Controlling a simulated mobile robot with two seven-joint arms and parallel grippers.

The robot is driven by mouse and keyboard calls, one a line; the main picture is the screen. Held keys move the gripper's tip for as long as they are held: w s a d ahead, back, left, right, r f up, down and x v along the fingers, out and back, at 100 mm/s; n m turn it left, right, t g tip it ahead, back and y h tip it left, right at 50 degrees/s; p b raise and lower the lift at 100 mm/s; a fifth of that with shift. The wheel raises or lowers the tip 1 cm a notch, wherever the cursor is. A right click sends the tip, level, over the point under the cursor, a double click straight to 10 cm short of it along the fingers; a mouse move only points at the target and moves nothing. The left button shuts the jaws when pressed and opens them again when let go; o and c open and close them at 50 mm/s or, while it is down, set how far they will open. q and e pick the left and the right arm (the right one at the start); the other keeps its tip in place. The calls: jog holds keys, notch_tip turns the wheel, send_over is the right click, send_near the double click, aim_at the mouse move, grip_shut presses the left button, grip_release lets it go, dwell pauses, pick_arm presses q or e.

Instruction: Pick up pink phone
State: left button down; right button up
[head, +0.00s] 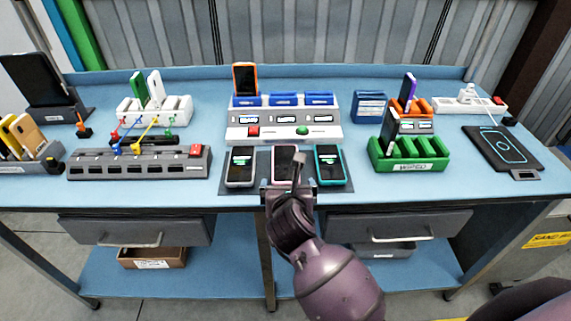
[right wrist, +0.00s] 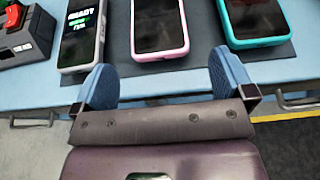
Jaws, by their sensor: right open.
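The pink phone (head: 286,152) lies on a dark mat at the front edge of the blue table, between a white phone (head: 240,167) and a teal phone (head: 329,166). My right arm hides its lower part in the head view. In the right wrist view the pink phone (right wrist: 160,28) lies flat, dark screen up, with a pink rim. My right gripper (right wrist: 165,85) is open and empty, its blue fingers wide apart. It is just short of the pink phone's near end, apart from it. My left gripper is not in view.
Behind the phones stands a grey and white dock (head: 283,118) holding an orange phone (head: 245,78). A grey power strip (head: 140,163) is at the left, a green rack (head: 408,155) at the right. Drawers (head: 400,226) are below the table's front edge.

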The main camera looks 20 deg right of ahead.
aim_at(286, 173)
jog(key=shift+r+x, duration=0.1)
jog(key=shift+x, duration=1.5)
jog(key=shift+r+x, duration=0.15)
jog(key=shift+x, duration=1.45)
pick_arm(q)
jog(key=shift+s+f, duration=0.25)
pick_arm(e)
jog(key=shift+w, duration=0.15)
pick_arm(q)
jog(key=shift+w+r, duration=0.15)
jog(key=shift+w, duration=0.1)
pick_arm(e)
jog(key=c, duration=1)
